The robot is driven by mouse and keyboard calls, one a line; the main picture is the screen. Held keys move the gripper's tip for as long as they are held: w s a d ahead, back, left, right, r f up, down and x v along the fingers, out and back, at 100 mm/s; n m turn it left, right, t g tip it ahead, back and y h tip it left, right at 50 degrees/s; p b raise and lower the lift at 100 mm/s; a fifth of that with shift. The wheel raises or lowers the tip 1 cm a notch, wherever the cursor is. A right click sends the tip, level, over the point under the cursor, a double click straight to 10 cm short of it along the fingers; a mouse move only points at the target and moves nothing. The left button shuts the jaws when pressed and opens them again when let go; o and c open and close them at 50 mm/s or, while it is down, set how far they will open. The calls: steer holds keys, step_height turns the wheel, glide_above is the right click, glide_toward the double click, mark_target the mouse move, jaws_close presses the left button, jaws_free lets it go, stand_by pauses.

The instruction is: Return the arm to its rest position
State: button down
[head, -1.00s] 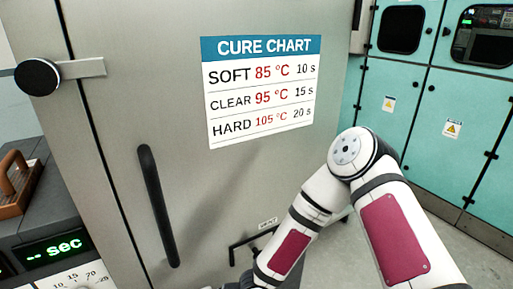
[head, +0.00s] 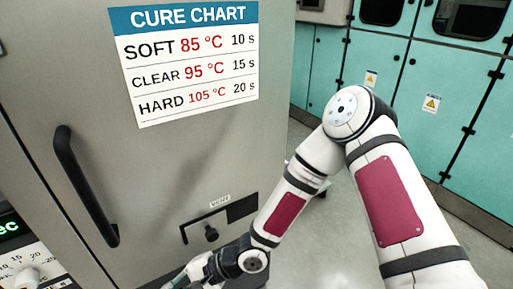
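My arm, white with dark red panels, rises from the lower right in the head view, bends at an elbow near the middle right, and comes down toward the bottom centre. Its wrist end is at the bottom edge, in front of the lower part of the grey cabinet. The fingertips of my gripper cannot be made out, so I cannot tell whether it is open or shut or holds anything.
The grey cabinet (head: 200,160) fills the left, with a cure chart (head: 190,62), a black vertical bar handle (head: 84,186) and a small vent panel (head: 240,208). Teal cabinets (head: 400,68) stand at the back right. A dial panel (head: 28,268) sits at lower left. Grey floor (head: 337,235) shows between them.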

steer(key=w+d+r+n+t+h, duration=0.2)
steer(key=w+d+h, duration=0.1)
steer(key=w+d, duration=0.3)
steer(key=w+d+r+n+t+h, duration=0.1)
steer(key=w+d+r+t+h, duration=0.2)
steer(key=d, duration=0.6)
steer(key=d+r+n+h, duration=0.1)
steer(key=d+r+h, duration=0.3)
steer(key=d+r, duration=0.55)
steer(key=d+r+h, duration=0.4)
steer(key=d+r, duration=0.2)
steer(key=d, duration=0.6)
steer(key=s+d+r, duration=0.4)
steer(key=s+r, duration=0.2)
steer(key=s, duration=0.2)
steer(key=s+r+n+g+y, duration=0.1)
steer(key=s+r, duration=0.1)
steer(key=s, duration=0.6)
steer(key=s+r+n+y, duration=0.1)
steer(key=s+r, duration=0.2)
steer(key=s, duration=0.5)
step_height(320, 180, up, 15)
steer(key=t+p, duration=0.2)
steer(key=p, duration=1.1)
steer(key=shift+p, duration=0.3)
